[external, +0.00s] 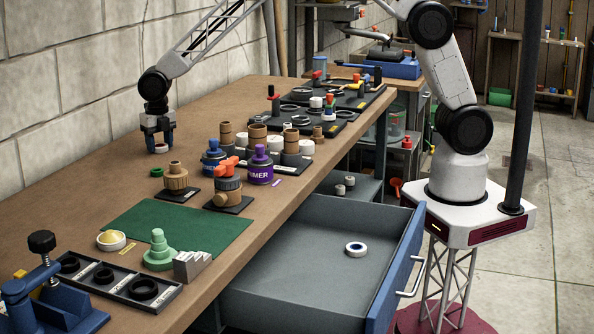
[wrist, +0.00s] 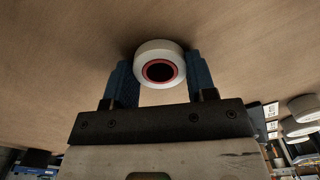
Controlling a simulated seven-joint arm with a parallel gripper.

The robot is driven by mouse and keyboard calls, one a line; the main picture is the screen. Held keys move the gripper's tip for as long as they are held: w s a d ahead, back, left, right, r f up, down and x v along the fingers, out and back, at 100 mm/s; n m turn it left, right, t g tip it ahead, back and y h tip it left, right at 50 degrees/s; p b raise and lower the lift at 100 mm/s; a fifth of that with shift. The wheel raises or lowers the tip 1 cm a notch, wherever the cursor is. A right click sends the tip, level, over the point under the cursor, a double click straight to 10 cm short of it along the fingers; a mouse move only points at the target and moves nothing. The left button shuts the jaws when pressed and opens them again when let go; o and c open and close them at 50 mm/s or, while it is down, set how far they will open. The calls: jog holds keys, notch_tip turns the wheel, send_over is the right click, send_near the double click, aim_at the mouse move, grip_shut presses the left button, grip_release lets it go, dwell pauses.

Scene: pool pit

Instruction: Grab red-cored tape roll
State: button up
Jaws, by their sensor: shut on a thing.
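The red-cored tape roll (wrist: 159,50) is white with a red ring around a dark hole. In the wrist view it sits between the two blue fingers of my gripper (wrist: 160,75), which are shut on its sides. In the external view my gripper (external: 158,140) points down at the workbench's left side, and the white roll (external: 160,149) shows low between its fingers. The roll is at or very close to the bench top; I cannot tell whether it touches.
A blue primer can (external: 213,157), a purple primer can (external: 261,167) and several brown fittings stand right of my gripper. A green mat (external: 190,232) lies nearer the camera. An open drawer (external: 310,285) holds a white roll with a blue core (external: 355,248). Bench behind my gripper is clear.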

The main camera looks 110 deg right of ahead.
jog(key=shift+r, duration=0.15)
jog(key=shift+r, duration=0.55)
notch_tip(320, 180, up, 2)
jog(key=shift+r, duration=0.1)
jog(key=s+a, duration=0.1)
jog(key=s, duration=0.4)
jog(key=s+a+r, duration=0.1)
jog(key=s+a, duration=0.1)
jog(key=s, duration=0.3)
jog(key=s+a, duration=0.2)
jog(key=s, duration=0.3)
jog(key=shift+s+r, duration=0.1)
jog(key=shift+r, duration=0.1)
